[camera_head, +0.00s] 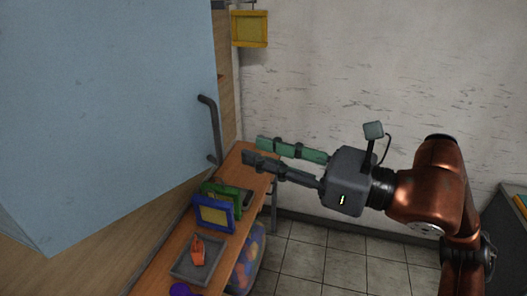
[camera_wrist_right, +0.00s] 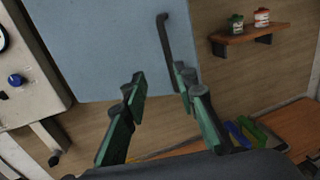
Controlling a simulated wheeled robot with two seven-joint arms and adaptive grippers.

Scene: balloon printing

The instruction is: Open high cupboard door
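The high cupboard door is the large light blue panel (camera_head: 110,110) at the upper left of the head view. It also fills the upper middle of the right wrist view (camera_wrist_right: 100,45). Its dark bar handle (camera_head: 213,128) stands upright near the door's right edge; it also shows in the wrist view (camera_wrist_right: 163,37). My right gripper (camera_head: 253,151) is open and empty, to the right of the handle and a little lower in the head view, apart from it. In the wrist view the handle lies beyond the fingertips. My left gripper is not in view.
A wooden shelf (camera_head: 163,263) below the door carries a blue frame (camera_head: 214,214), a green frame (camera_head: 236,197) and a grey tray (camera_head: 183,270) with an orange item. A yellow frame (camera_head: 250,29) hangs on the back wall. A clear bin of balls stands under the shelf.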

